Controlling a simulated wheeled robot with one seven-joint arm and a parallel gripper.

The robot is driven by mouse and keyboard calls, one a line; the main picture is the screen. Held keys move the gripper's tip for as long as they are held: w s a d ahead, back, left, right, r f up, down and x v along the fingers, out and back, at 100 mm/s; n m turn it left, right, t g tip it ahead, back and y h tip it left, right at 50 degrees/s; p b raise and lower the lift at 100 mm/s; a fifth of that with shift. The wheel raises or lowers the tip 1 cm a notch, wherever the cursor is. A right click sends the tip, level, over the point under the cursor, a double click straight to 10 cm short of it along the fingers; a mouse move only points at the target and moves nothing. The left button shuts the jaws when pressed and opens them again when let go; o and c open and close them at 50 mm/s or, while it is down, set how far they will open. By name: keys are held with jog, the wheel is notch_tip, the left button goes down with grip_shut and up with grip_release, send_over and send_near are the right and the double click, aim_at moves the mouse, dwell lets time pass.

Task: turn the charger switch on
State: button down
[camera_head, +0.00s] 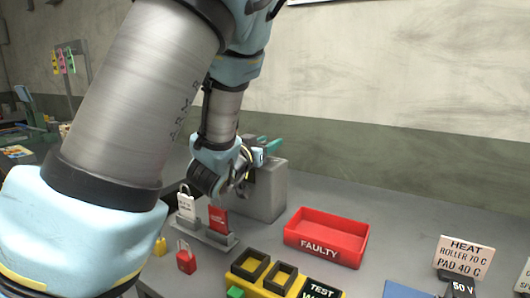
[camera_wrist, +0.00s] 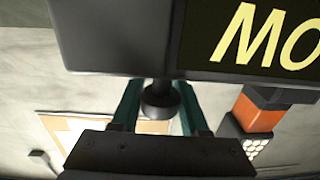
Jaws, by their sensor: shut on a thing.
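My gripper (camera_wrist: 157,92) has its two teal fingers on either side of a dark round knob (camera_wrist: 160,100) in the wrist view, shut on it. The knob sits at the edge of a dark grey housing (camera_wrist: 110,35) with a black label reading "MO" in yellow, cut off by the frame. I cannot tell for sure that this knob is the charger switch, nor which way it is set. In the head view my gripper (camera_head: 270,147) is at the top of a grey box (camera_head: 268,190) on the bench; my arm hides part of it.
A "HEAT" sign (camera_head: 464,257) stands at right. An orange-and-black object (camera_wrist: 258,110) is near the fingers.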

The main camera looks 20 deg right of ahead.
jog(key=m+g+h+b, duration=0.1)
jog(key=g, duration=0.1)
jog(key=m+g+h+b, duration=0.1)
jog(key=m+g, duration=0.1)
jog(key=m+g+h+b, duration=0.1)
jog(key=g, duration=0.1)
jog(key=shift+s+d+f+m+b, duration=0.1)
jog(key=shift+s+d+m+b, duration=0.1)
jog(key=shift+s+m+b, duration=0.15)
jog(key=shift+s+d+m+g+h+b, duration=0.1)
jog(key=shift+s+m+g+h+b, duration=0.15)
jog(key=shift+m+g, duration=0.8)
jog(key=shift+s+m+g+h+b, duration=0.25)
jog(key=shift+m+g, duration=0.25)
jog(key=shift+g, duration=1)
jog(key=shift+s+d+m+g+h+b, duration=0.1)
jog(key=shift+s+m+g+h+b, duration=0.15)
jog(key=shift+m+g, duration=0.8)
jog(key=shift+s+g, duration=0.1)
jog(key=shift+g, duration=0.3)
jog(key=shift+c, duration=2.1)
grip_release()
jog(key=a, duration=0.2)
jog(key=a+b, duration=0.1)
jog(key=a, duration=0.2)
jog(key=w+a, duration=0.1)
jog(key=a, duration=0.1)
jog(key=shift+a+b, duration=0.25)
jog(key=shift+b, duration=0.05)
jog(key=shift+r, duration=0.2)
